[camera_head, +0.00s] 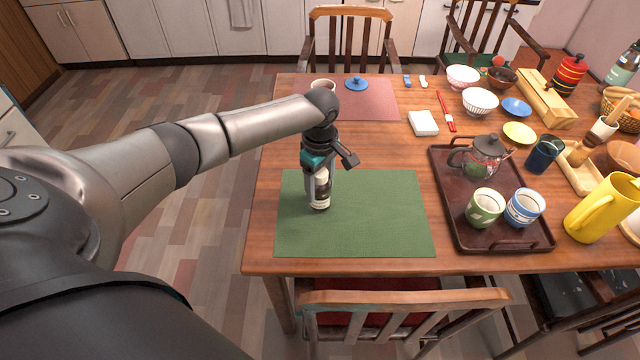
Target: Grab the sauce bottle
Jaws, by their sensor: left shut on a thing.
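The sauce bottle (321,193) is a small dark bottle with a pale label. It stands over the left part of the green placemat (385,225) on the wooden table. My left gripper (319,180) reaches down from above and is shut on the bottle. Its upper part is hidden by the gripper. I cannot tell whether the bottle's base touches the mat. My right gripper is not in view.
A brown tray (462,222) with a glass teapot (484,158) and two cups stands right of the mat. A yellow pitcher (603,208) is at the far right. A red placemat (372,106) lies behind. The green mat's right part is clear.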

